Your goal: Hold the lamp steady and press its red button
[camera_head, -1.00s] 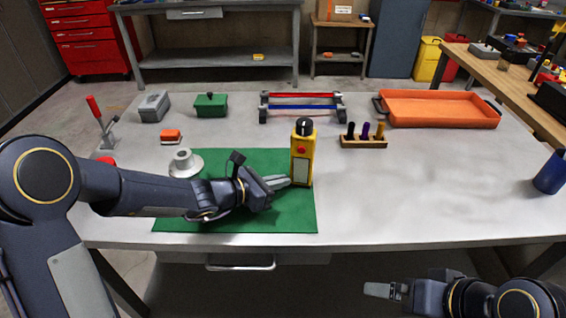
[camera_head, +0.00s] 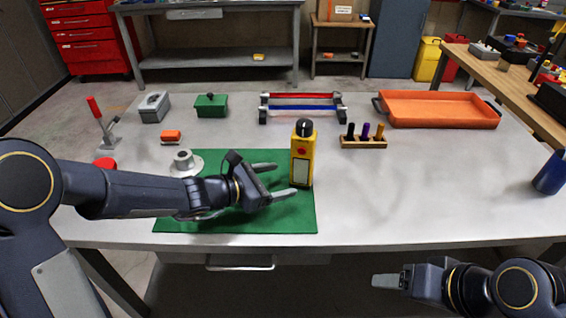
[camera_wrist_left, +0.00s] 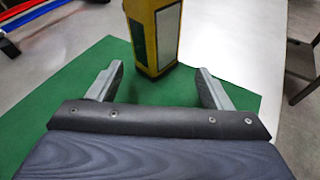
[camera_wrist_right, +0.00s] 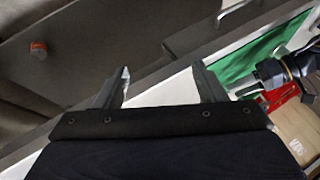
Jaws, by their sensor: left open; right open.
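The yellow lamp (camera_head: 302,158) stands upright at the right edge of the green mat (camera_head: 230,222). It has a black knob on top, a red button (camera_head: 301,150) below the knob and a pale panel lower down. My left gripper (camera_head: 278,181) is open and empty just left of the lamp, fingers pointing toward it. In the left wrist view the lamp's lower part (camera_wrist_left: 154,35) is ahead of the two spread fingers, not between them; its top is cut off. My right gripper (camera_head: 385,281) is open and empty in front of the table's near edge, low at the right.
A grey flanged part (camera_head: 184,163) sits near my left forearm. The table's right front (camera_head: 430,200) is clear.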

